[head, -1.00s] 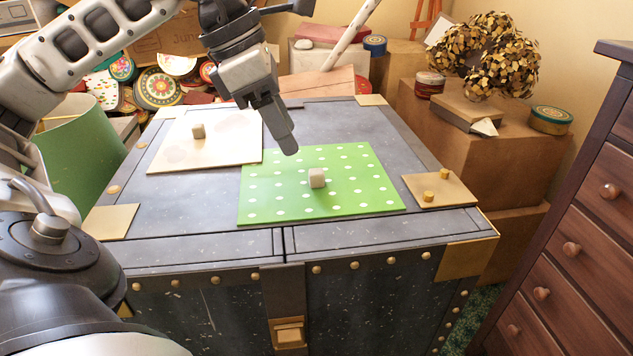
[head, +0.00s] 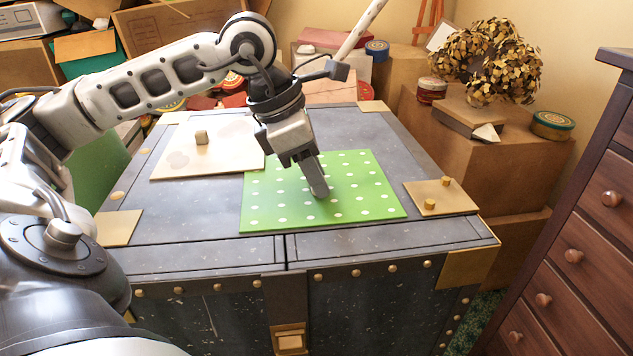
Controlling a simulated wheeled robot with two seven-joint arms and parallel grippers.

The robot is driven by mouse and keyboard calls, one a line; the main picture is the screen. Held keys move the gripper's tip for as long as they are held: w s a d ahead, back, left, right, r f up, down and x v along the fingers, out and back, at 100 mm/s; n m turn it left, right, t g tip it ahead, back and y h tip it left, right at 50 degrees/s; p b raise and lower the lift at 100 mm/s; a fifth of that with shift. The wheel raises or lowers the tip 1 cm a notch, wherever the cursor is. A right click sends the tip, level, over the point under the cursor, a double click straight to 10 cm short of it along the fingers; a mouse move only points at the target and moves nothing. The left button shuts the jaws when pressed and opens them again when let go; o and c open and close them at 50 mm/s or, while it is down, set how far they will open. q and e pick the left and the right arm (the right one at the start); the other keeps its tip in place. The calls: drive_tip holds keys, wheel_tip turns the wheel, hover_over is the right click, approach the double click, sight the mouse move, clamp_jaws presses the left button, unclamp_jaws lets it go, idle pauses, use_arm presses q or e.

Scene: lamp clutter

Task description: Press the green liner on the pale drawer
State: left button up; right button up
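A green sheet with white dots, the green liner (head: 375,200), lies flat on a dark speckled trunk (head: 200,222). My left gripper (head: 320,190) points down over the middle of this liner. Its fingers overlap in this view, so the gap between them does not show. They cover the spot where a small pale block stood on the liner, and whether they hold or touch it cannot be seen. No pale drawer can be made out. My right gripper is not in view.
A tan plate (head: 435,206) with two brass pegs lies on the trunk's right side. A dark brown dresser (head: 575,255) stands at the right. Boxes, tins (head: 552,123) and a gold leafy wreath (head: 487,62) crowd behind. The trunk top's front strip is clear.

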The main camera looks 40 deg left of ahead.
use_arm(q)
clamp_jaws()
drive_tip(key=shift+r, duration=0.65)
wheel_tip(320, 180, up, 2)
drive_tip(key=shift+r+p, duration=0.25)
drive_tip(key=shift+p, duration=0.3)
use_arm(e)
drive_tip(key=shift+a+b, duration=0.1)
drive_tip(key=shift+b, duration=0.7)
use_arm(q)
drive_tip(key=s+d+r, duration=0.2)
drive_tip(key=s+r, duration=0.7)
drive_tip(key=s, duration=0.4)
drive_tip(key=shift+s+d, duration=0.35)
drive_tip(key=shift+d, duration=0.05)
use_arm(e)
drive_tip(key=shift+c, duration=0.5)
